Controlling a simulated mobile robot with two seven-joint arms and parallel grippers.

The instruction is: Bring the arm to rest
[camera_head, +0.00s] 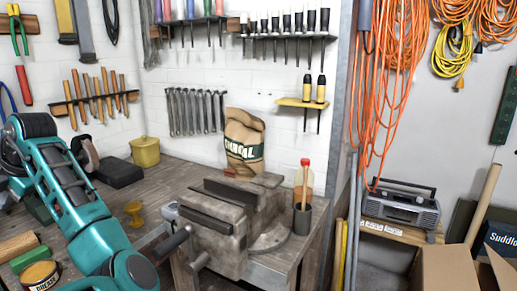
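One of my arms, teal and dark grey, rises from the bottom left and bends over the left part of the workbench. Neither of my grippers can be made out in the head view. The grey vise (215,228) is mounted at the bench's front corner, with its handle on the near side. The workbench (165,182) has a worn wooden top.
A paper bag (243,140) stands behind the vise. A bottle with a red cap (304,178) stands in a dark cup (302,217). A yellow tin (145,151) and a yellow knob-like object (133,213) are on the bench. A radio (401,207) and cardboard box (445,270) are at right.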

